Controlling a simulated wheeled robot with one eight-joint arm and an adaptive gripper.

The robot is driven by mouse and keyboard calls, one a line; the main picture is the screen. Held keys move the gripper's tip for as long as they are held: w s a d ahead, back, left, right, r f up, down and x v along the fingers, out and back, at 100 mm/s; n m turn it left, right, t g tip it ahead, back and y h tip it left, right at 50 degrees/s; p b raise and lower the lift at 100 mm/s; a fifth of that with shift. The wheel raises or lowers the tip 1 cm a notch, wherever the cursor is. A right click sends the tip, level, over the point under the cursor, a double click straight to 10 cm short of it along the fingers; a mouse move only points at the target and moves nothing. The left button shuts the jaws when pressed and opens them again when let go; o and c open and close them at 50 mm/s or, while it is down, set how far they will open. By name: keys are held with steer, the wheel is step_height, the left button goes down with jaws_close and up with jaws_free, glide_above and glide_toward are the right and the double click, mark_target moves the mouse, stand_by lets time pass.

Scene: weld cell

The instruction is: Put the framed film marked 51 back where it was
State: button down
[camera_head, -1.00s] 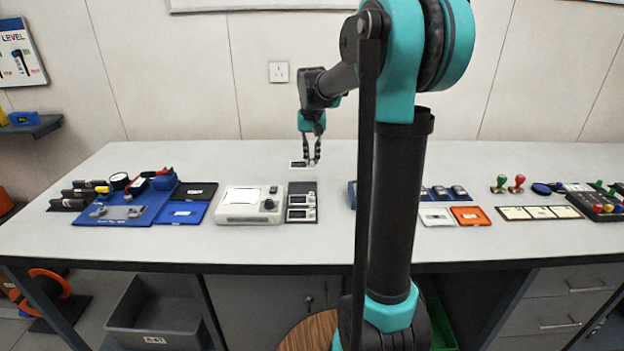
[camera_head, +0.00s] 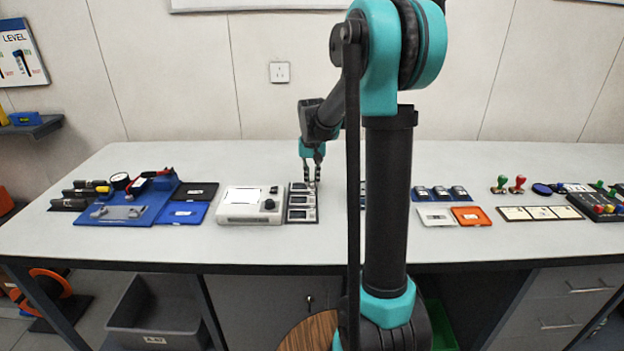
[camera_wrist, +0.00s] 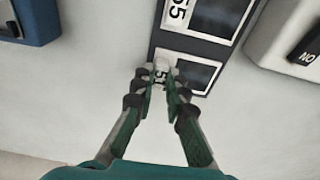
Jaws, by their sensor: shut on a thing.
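The framed film marked 51 (camera_wrist: 161,74) has a pale label end and a dark window, and my gripper (camera_wrist: 162,88) is shut on its label end in the wrist view. In the head view my gripper (camera_head: 312,184) points down at the far end of the dark film holder (camera_head: 302,222). The film lies at the holder's far place, in line with the others; I cannot tell whether it is fully seated. Another framed film marked 55 (camera_wrist: 205,15) lies in the neighbouring place. The fingertips partly cover the 51 label.
A white device (camera_head: 250,205) with a knob stands close to the left of the holder. Blue trays and tools lie farther left. A white tray (camera_head: 435,217) and an orange tray (camera_head: 471,216) are to the right. The table behind the holder is clear.

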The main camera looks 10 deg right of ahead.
mark_target(312, 184)
steer(key=c, duration=1.5)
jaws_free()
steer(key=shift+c, duration=0.2)
step_height(312, 184, up, 12)
steer(key=s, duration=0.1)
steer(key=shift+s+a, duration=0.15)
steer(key=shift+s, duration=0.05)
